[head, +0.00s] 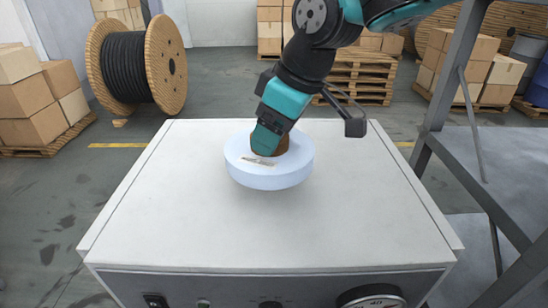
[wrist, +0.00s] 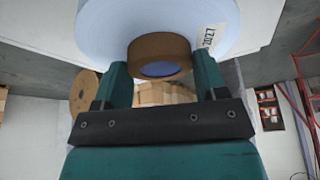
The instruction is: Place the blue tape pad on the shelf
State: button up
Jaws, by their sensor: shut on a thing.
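The blue tape pad (head: 268,174) is a pale blue disc with a brown core (head: 283,144) and a small printed label. It is over the middle of the white cabinet top (head: 270,225), lying roughly flat; I cannot tell whether it touches the top. My gripper (head: 268,138) comes down from above and is shut on the pad's brown core. In the wrist view the pad (wrist: 110,25) fills the top, with the core (wrist: 160,47) between both fingers. The shelf (head: 480,150) is a grey metal frame with flat boards at the right, partly cut off.
The cabinet top around the pad is bare. Its front carries knobs and a gauge (head: 372,298). A shelf post (head: 455,65) and brace stand between cabinet and boards. A black cable reel (head: 135,65), cardboard boxes (head: 35,95) and pallets (head: 360,80) stand behind.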

aim_at(274, 163)
jog(key=shift+f+p, duration=0.4)
jog(key=shift+f, duration=2.75)
jog(key=shift+f, duration=0.1)
jog(key=o, duration=1.1)
jog(key=shift+c, duration=0.2)
